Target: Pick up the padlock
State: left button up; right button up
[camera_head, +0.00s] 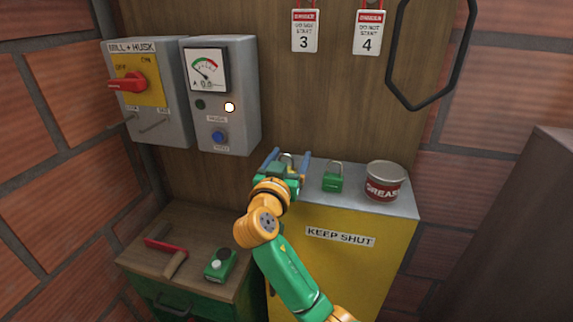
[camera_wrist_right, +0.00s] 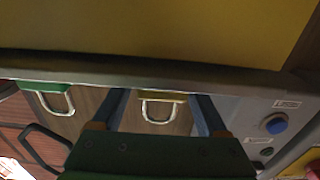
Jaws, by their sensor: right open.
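My right gripper (camera_head: 288,156) is open over the top of the yellow cabinet, its two blue fingers spread apart. A padlock with a silver shackle (camera_head: 287,157) shows between the fingers and is largely hidden by the gripper in the head view. In the wrist view this padlock has a yellowish body (camera_wrist_right: 162,96) and lies between the open fingers, with a visible gap on each side. A second padlock, green with a silver shackle (camera_head: 333,181), stands to the right on the cabinet top; it also shows at the left of the wrist view (camera_wrist_right: 46,87). My left gripper is not in view.
A grease tin (camera_head: 385,184) stands right of the green padlock on the cabinet (camera_head: 335,258). Switch boxes (camera_head: 219,125) are on the wall behind. A lower wooden bench (camera_head: 200,232) at left holds a red-handled tool (camera_head: 166,245) and a green button device (camera_head: 220,264).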

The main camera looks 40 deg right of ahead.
jog(key=shift+w+d+f, duration=0.1)
jog(key=shift+w+f, duration=0.05)
jog(key=shift+a, duration=0.2)
jog(key=c, duration=1)
grip_shut()
jog(key=shift+d, duration=0.1)
